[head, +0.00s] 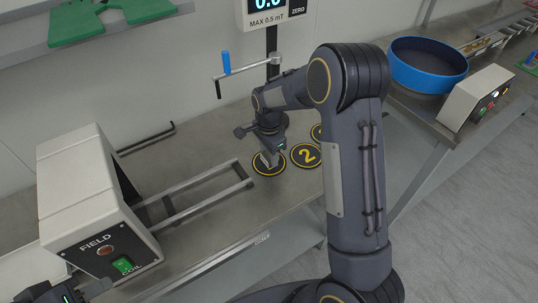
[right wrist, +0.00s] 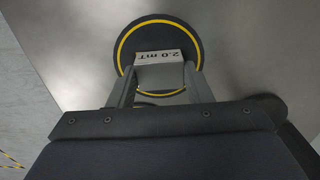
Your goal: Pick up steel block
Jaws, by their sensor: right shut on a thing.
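The steel block (right wrist: 159,57), a pale grey block labelled "2.0 mT", sits between the fingertips of my right gripper (right wrist: 160,78) in the right wrist view. A black disc with a yellow ring (right wrist: 191,42) lies directly behind the block; I cannot tell whether they touch. In the head view my right gripper (head: 268,157) points down over the disc (head: 259,168), and the block is mostly hidden by the fingers. Part of my left gripper (head: 80,290) shows at the bottom left corner, and its jaws are not clear.
A disc marked 2 (head: 306,155) lies beside the right gripper, with another partly hidden by my arm. A field coil box (head: 75,185) with metal rails (head: 205,203) stands left. A blue bowl (head: 428,80) is at right.

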